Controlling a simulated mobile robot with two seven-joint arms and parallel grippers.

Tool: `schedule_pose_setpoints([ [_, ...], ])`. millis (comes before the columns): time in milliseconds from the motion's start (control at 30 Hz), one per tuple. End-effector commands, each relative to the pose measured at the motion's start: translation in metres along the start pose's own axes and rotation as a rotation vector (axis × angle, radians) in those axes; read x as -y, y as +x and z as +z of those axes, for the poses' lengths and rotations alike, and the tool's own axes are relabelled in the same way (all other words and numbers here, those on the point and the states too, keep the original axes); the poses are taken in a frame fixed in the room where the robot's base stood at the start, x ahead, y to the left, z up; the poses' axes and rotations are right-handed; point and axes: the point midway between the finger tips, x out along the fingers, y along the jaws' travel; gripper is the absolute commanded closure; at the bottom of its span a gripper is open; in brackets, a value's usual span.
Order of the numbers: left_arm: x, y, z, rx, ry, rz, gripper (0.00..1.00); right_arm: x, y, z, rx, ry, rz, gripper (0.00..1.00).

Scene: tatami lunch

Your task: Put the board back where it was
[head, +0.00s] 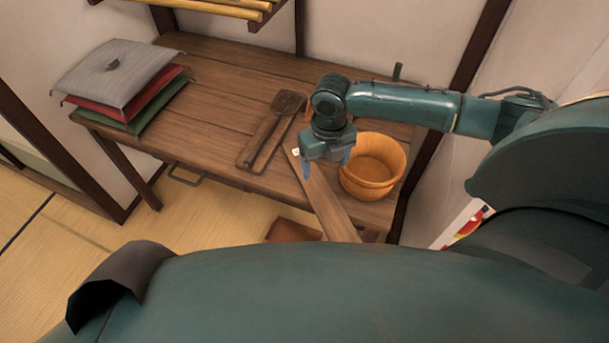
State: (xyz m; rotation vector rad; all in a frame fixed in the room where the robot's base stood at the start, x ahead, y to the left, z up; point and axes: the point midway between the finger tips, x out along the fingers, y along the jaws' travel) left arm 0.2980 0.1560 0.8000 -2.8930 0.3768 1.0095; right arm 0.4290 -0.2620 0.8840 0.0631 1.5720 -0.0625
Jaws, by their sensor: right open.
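A long flat wooden board (330,208) lies at the front right of the wooden table (215,75). It slants from below my right gripper toward the lower right, and its near end reaches past the table's front edge. A small white mark shows near its far end. My right gripper (328,168) points down over the board's far part with its two blue fingertips apart. It looks open and empty; I cannot tell whether the fingers touch the board. My left gripper is not in view.
A wooden tub (372,166) stands close to the right of the board. A dark wooden paddle-like tool (268,132) lies left of my right gripper. Stacked grey, red and green cushions (118,75) sit on the table's left end. The table's middle left is clear.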

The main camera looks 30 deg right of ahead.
Motion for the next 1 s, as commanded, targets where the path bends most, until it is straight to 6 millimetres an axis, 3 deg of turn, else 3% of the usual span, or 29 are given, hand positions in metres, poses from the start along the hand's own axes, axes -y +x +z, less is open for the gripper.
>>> schedule_pose_setpoints([
  [167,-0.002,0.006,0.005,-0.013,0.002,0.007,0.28,0.001,0.013,-0.001,-0.002,-0.001,-0.003,0.25],
  [600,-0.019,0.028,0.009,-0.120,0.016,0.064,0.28,0.001,0.073,0.000,0.000,0.000,-0.001,0.25],
  [867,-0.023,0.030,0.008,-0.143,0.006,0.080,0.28,0.001,0.082,0.000,0.001,0.000,-0.001,0.25],
  [1000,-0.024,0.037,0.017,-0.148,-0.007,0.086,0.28,0.001,0.093,0.000,0.001,0.000,-0.002,0.25],
])
